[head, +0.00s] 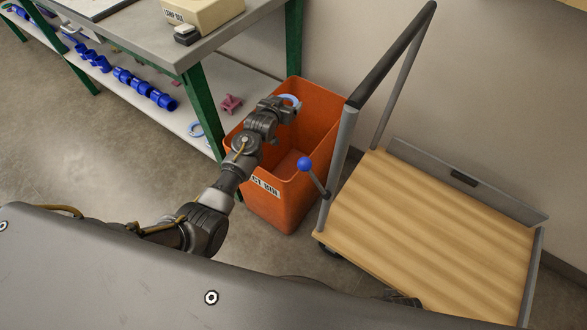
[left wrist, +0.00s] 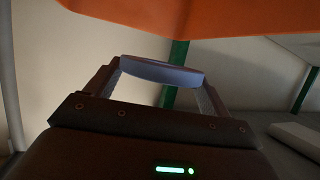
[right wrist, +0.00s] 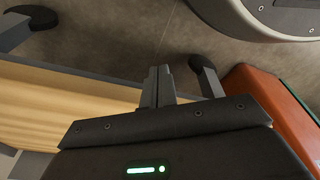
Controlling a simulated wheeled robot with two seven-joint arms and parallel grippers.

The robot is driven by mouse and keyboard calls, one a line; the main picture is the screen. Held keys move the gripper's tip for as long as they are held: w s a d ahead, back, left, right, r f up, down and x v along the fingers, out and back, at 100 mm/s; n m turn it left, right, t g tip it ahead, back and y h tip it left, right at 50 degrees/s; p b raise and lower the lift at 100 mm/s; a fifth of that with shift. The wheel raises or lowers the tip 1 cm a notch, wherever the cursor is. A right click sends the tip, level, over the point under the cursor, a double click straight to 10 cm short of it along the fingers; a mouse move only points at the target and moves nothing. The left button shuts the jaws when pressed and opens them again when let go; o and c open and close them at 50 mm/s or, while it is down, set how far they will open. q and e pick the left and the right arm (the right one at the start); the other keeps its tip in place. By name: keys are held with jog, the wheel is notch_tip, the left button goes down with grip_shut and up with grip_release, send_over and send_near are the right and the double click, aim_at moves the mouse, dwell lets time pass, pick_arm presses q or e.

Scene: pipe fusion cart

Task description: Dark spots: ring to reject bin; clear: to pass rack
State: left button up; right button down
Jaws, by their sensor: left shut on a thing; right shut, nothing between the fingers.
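A pale blue ring (head: 291,101) is in my left gripper (head: 285,108), over the back part of the open orange bin. The reject bin (head: 288,205) has a label partly hidden by my arm, reading "CT BIN". In the left wrist view the ring (left wrist: 162,72) spans between the two fingertips, seen edge-on, with the orange bin wall (left wrist: 200,18) above it. I cannot tell whether it has dark spots. My right gripper (right wrist: 158,85) is shut and empty, with the bin (right wrist: 275,105) to its right in the right wrist view. No pass rack is identifiable.
A wooden-decked cart (head: 440,225) with a tall handle stands right of the bin; a blue-knobbed lever (head: 305,163) rises at its near corner. A green-legged bench (head: 170,45) stands left. Its lower shelf holds blue fittings (head: 145,90), pale rings (head: 195,129) and a reddish part (head: 230,103).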

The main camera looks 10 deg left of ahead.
pick_arm(q)
jog(key=shift+f+b, duration=0.45)
jog(key=shift+f, duration=0.05)
pick_arm(e)
jog(key=shift+w+a+r, duration=0.15)
jog(key=shift+w+r, duration=0.1)
jog(key=shift+r, duration=0.3)
jog(key=shift+w+a+r, duration=0.15)
jog(key=shift+w+r, duration=0.15)
jog(key=shift+r, duration=0.3)
jog(key=shift+w+a+r, duration=0.15)
jog(key=shift+w+r, duration=0.1)
jog(key=shift+r, duration=0.3)
pick_arm(q)
jog(key=o, duration=1)
jog(key=shift+c, duration=0.2)
jog(key=p+v, duration=0.2)
jog(key=v, duration=0.9)
pick_arm(e)
jog(key=s+d+f, duration=0.1)
jog(key=s+f, duration=0.2)
jog(key=f, duration=0.3)
jog(key=shift+s+d, duration=0.25)
jog(key=shift+d, duration=0.15)
pick_arm(q)
jog(key=shift+f, duration=0.1)
pick_arm(e)
jog(key=shift+r, duration=0.1)
